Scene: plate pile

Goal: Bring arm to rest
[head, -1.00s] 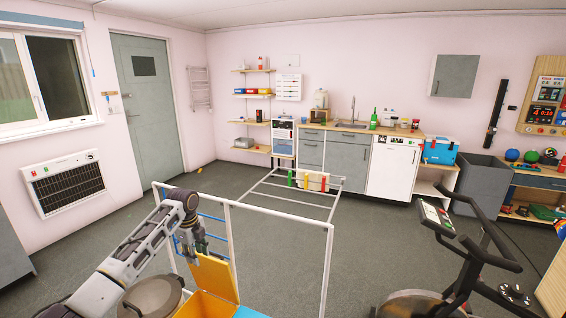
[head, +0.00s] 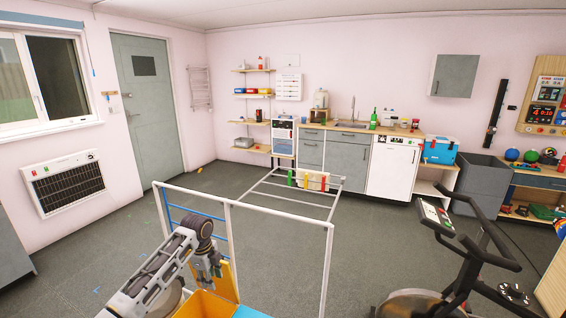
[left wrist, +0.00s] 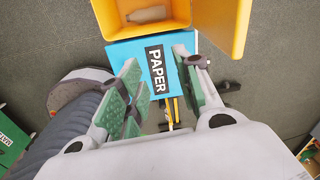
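My left arm comes in from the lower left of the head view. Its gripper (head: 210,272) hangs fingers-down in front of the upright yellow lid, above the yellow bin (head: 200,306). In the left wrist view the two green-padded fingers (left wrist: 160,92) are apart with nothing between them. Beyond them lies a blue bin top with a black PAPER label (left wrist: 157,70). I cannot tell how high the fingers are above it. My right gripper shows in neither view.
A white tubular frame (head: 281,215) stands close beyond the left arm. The yellow bin in the left wrist view (left wrist: 238,25) is open and holds a pale brown item (left wrist: 147,14). An exercise bike (head: 460,265) stands at right. Floor behind the frame is partly clear.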

